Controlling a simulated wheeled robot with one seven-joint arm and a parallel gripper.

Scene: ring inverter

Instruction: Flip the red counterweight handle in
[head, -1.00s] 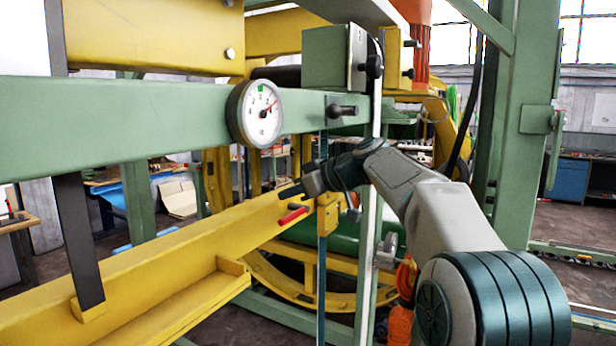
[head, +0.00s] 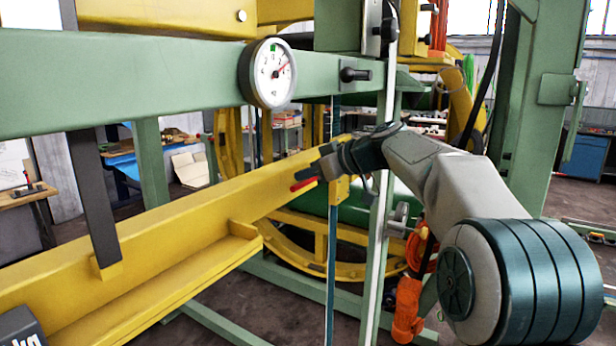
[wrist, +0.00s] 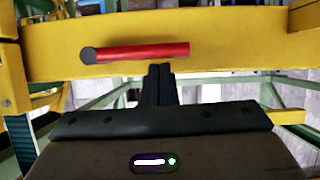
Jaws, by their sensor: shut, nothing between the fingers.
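The red counterweight handle (wrist: 140,51) is a short red bar with a dark round end at its left. In the wrist view it lies nearly level along the face of the yellow beam (wrist: 225,40). In the head view the handle (head: 303,184) shows as a small red bar at the beam's far end, just below my gripper (head: 318,172). In the wrist view my gripper (wrist: 159,70) is shut and empty. Its fingertips are just below the right half of the handle; I cannot tell whether they touch it.
A green beam (head: 150,80) with a round dial gauge (head: 268,73) runs above the yellow beam. A green upright post (head: 384,200) stands close beside my wrist. A dark vertical bar (head: 95,200) joins the yellow beam at left. A weight block (head: 20,330) shows at lower left.

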